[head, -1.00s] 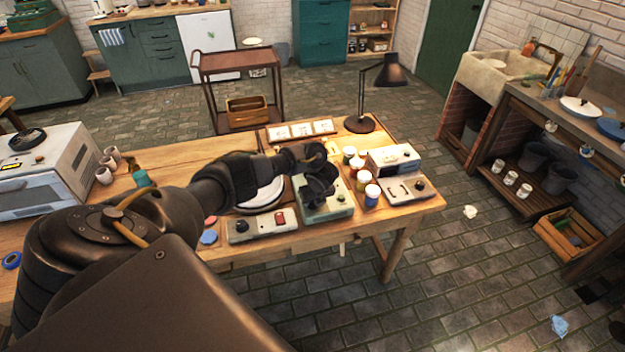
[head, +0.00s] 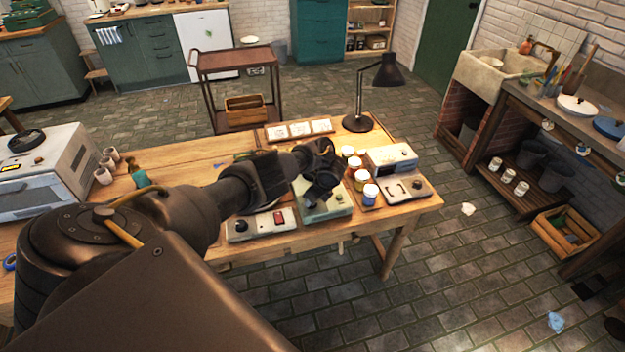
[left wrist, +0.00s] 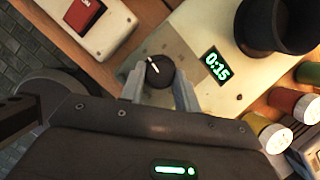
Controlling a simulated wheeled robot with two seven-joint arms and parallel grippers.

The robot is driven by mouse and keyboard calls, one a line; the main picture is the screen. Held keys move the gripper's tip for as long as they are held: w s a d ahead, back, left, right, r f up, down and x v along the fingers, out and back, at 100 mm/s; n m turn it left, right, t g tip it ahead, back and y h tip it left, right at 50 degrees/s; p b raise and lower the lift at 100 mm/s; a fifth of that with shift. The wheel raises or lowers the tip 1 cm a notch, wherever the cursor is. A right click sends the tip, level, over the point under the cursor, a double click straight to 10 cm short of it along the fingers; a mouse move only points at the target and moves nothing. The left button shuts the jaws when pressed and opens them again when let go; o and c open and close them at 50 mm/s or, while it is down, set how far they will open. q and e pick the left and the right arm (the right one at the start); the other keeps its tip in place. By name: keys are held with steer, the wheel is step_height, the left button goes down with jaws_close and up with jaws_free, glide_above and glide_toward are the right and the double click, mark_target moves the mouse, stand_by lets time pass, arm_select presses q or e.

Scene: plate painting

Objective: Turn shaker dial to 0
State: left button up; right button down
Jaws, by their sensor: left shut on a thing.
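The shaker (head: 334,209) is a pale green box on the wooden table, partly hidden by my left arm in the head view. The black round dial (left wrist: 159,71) has a white pointer mark tilted toward the upper left. My left gripper (left wrist: 159,90) is shut on the dial, with one finger on each side of it. In the head view the left gripper (head: 322,185) is over the shaker, and the dial is hidden there. My right gripper is not in view.
A pale box with a red switch (head: 279,217) stands left of the shaker. Several paint jars (head: 370,194) stand close on its right, beside another device (head: 407,189). A black cup-like part (left wrist: 262,22) rises from the shaker. A black lamp (head: 359,122) stands behind.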

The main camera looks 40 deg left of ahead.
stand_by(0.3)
arm_select(q)
steer(key=o, duration=1)
steer(key=p+v, duration=0.4)
steer(key=v, duration=0.7)
steer(key=shift+a, duration=0.15)
